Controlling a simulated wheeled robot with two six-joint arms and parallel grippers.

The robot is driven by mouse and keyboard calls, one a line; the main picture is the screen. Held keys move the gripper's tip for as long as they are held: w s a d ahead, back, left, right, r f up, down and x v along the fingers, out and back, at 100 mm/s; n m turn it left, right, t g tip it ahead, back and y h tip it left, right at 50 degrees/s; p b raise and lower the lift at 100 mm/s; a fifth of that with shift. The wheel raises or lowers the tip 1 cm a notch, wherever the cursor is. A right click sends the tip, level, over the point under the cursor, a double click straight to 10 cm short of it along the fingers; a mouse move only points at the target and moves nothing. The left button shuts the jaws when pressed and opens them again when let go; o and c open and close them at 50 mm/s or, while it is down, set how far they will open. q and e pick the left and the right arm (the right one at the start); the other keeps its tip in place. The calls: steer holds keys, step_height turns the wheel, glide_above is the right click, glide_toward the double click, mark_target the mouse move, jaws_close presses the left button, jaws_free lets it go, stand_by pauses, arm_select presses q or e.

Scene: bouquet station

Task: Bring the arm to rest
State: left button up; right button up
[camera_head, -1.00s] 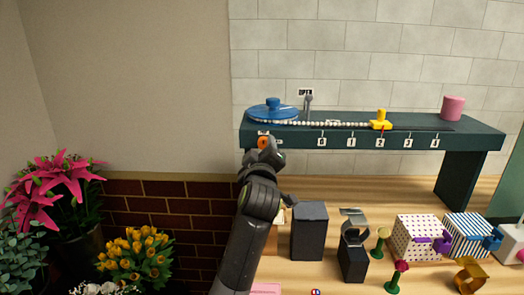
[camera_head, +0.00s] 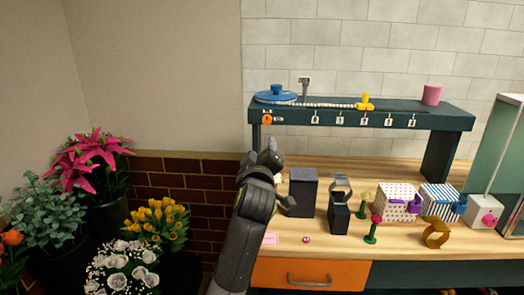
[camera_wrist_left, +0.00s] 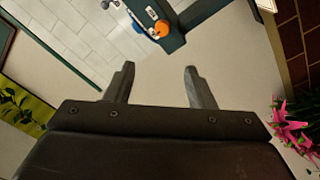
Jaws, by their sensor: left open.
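My left arm rises from the bottom of the head view, and its gripper (camera_head: 270,152) is below the left end of the dark green shelf (camera_head: 440,118). In the left wrist view the gripper (camera_wrist_left: 160,72) has its two fingers wide apart with nothing between them. An orange knob (camera_head: 267,119) on the shelf's front shows above the gripper, apart from it. The knob also shows beyond the fingers in the wrist view (camera_wrist_left: 161,29). My right gripper is in no view.
On the shelf are a blue disc (camera_head: 276,97), a yellow slider (camera_head: 365,103) at mark 2 and a pink cylinder (camera_head: 432,95). A dark box (camera_head: 303,192), a ring stand (camera_head: 339,215) and patterned boxes (camera_head: 398,203) stand on the table. Potted flowers (camera_head: 155,222) fill the lower left.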

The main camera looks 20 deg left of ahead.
arm_select(q)
steer(key=s+a+f+m+g, duration=0.25)
steer(key=s+f, duration=0.35)
steer(key=f, duration=0.3)
steer(key=s+a+f+m+g, duration=0.1)
steer(key=s+a+f+g, duration=0.1)
steer(key=s+a+f, duration=0.45)
steer(key=s+a+f+m+g, duration=0.1)
steer(key=s+f+g, duration=0.3)
steer(key=f, duration=0.6)
steer(key=s+a+f+m+g+h, duration=0.1)
steer(key=s+f+m+g, duration=0.3)
steer(key=s, duration=1)
steer(key=s+a+f+m+g+h, duration=0.15)
steer(key=s+f, duration=0.45)
steer(key=s, duration=0.9)
step_height(320, 180, down, 25)
steer(key=m+g, duration=0.1)
steer(key=g, duration=0.1)
steer(key=s+f+g, duration=0.1)
steer(key=s+f, duration=1.4)
steer(key=f, duration=0.1)
steer(key=shift+d, duration=0.4)
